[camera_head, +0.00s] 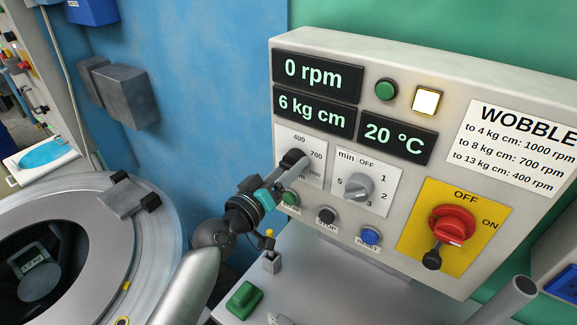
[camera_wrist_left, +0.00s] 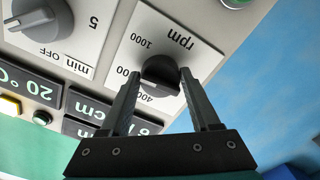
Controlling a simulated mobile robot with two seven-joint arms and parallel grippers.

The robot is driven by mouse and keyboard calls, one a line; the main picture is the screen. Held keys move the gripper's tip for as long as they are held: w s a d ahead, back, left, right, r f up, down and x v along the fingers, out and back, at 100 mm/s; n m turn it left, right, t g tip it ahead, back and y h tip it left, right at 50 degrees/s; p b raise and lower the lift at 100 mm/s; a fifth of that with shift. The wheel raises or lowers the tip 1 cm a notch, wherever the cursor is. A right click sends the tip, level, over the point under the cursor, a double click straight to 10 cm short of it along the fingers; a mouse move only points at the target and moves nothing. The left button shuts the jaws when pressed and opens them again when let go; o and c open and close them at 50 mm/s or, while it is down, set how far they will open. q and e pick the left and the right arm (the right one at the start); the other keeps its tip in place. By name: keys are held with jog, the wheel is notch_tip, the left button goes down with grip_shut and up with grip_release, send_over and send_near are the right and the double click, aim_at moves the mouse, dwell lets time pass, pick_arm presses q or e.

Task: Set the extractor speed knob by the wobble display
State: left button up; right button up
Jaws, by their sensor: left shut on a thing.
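The black speed knob (camera_head: 293,160) sits on a white rpm plate (camera_head: 313,179) marked 400, 700 and 1000. My left gripper (camera_head: 280,178) reaches it from below left and is shut on it. The left wrist view shows the knob (camera_wrist_left: 160,74) between both fingers (camera_wrist_left: 158,92); I cannot tell its setting. The wobble display (camera_head: 314,110) reads 6 kg cm. The speed display (camera_head: 317,76) reads 0 rpm. The WOBBLE card (camera_head: 520,145) lists to 4 kg cm: 1000 rpm, to 8: 700 rpm, to 13: 400 rpm. My right gripper is not in view.
Beside the rpm plate is a grey timer knob (camera_head: 358,187). Below are a black stop button (camera_head: 327,216) and a blue reset button (camera_head: 371,237). A red switch (camera_head: 452,225) sits on a yellow plate. The round drum opening (camera_head: 150,240) is at left.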

pick_arm(q)
jog(key=n, duration=0.4)
jog(key=shift+n+p, duration=0.4)
dwell(0.4)
jog(key=o, duration=1.4)
jog(key=shift+c, duration=0.2)
jog(key=b+v, duration=0.2)
jog(key=v, duration=1.3)
jog(key=shift+s, duration=0.1)
